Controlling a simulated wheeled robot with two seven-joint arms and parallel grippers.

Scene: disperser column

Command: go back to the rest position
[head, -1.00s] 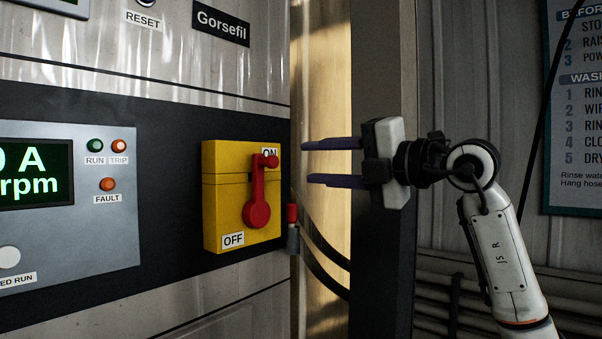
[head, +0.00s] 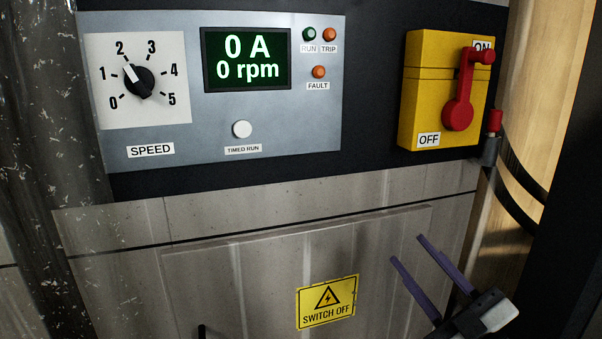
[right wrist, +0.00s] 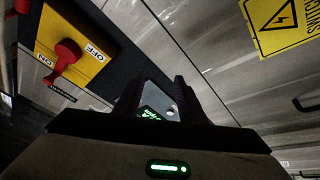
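My right gripper (head: 405,249) is at the lower right of the head view, below the yellow switch box and in front of the metal cabinet. Its two purple fingers are apart with nothing between them. In the right wrist view its dark fingers (right wrist: 161,80) also stand apart. The yellow switch box (head: 419,90) has a red lever (head: 462,90) pointing up at ON; it also shows at the upper left of the right wrist view (right wrist: 91,32). The gripper is clear of it. My left gripper is not in view.
The grey control panel (head: 270,135) has a speed knob (head: 139,82) set near 2 and a display (head: 247,58) reading 0 A, 0 rpm. A SWITCH OFF sign (head: 327,303) is on the cabinet door below. Dark cables (head: 520,170) hang right of the switch box.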

